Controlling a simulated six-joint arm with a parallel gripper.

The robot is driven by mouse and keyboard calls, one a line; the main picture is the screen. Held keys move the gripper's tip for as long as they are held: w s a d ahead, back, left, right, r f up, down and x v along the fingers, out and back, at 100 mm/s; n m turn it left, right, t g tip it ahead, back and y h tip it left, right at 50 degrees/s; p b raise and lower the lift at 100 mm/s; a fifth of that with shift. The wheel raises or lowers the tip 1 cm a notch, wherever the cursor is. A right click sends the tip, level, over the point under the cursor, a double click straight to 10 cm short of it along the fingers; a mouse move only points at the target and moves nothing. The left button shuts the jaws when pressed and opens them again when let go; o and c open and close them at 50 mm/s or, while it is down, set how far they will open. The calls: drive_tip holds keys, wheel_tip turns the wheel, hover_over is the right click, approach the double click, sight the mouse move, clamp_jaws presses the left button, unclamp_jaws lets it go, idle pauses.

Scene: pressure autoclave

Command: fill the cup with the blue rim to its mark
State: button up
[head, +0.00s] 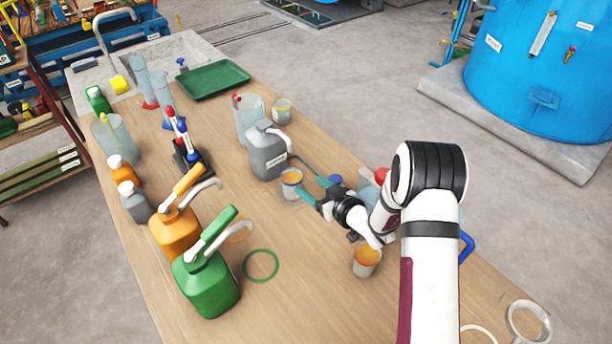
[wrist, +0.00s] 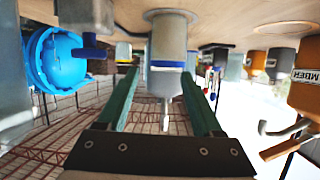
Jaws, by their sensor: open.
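The cup with the blue rim (head: 291,184) stands upright on the table, on a round grey base or ring. In the wrist view, which is upside down, the cup (wrist: 168,45) is pale with a blue band. My gripper (head: 292,181) is open with its green fingers on either side of the cup; contact cannot be told. In the wrist view my gripper (wrist: 160,75) has gaps beside the cup.
A grey canister (head: 266,153) stands just behind the cup. Orange (head: 175,230) and green (head: 207,282) pump canisters stand to the left. Another cup (head: 366,260) stands near my arm. A green ring (head: 261,266) lies on clear table.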

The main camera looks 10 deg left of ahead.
drive_tip(key=w+m+h, duration=0.2)
drive_tip(key=w+m, duration=0.1)
drive_tip(key=w+r+m+g+h, duration=0.1)
drive_tip(key=w+h, duration=0.1)
drive_tip(key=shift+d+m, duration=0.15)
drive_tip(key=shift+m, duration=0.15)
drive_tip(key=c, duration=0.7)
drive_tip(key=shift+w+r+m+g+h, duration=0.25)
drive_tip(key=shift+m+g+h, duration=0.05)
drive_tip(key=shift+m+h, duration=0.35)
drive_tip(key=shift+c, duration=1.3)
drive_tip(key=shift+w+r+m+h, duration=0.1)
drive_tip(key=shift+r+m+h, duration=0.2)
drive_tip(key=shift+m+h, duration=0.35)
clamp_jaws()
drive_tip(key=s+a+r+m+g+h, duration=0.1)
drive_tip(key=s+r+m+g+h, duration=0.1)
drive_tip(key=s+r+m+h, duration=0.4)
drive_tip(key=shift+r+m+h, duration=1.6)
drive_tip(key=shift+r+m, duration=0.1)
drive_tip(key=shift+m, duration=0.2)
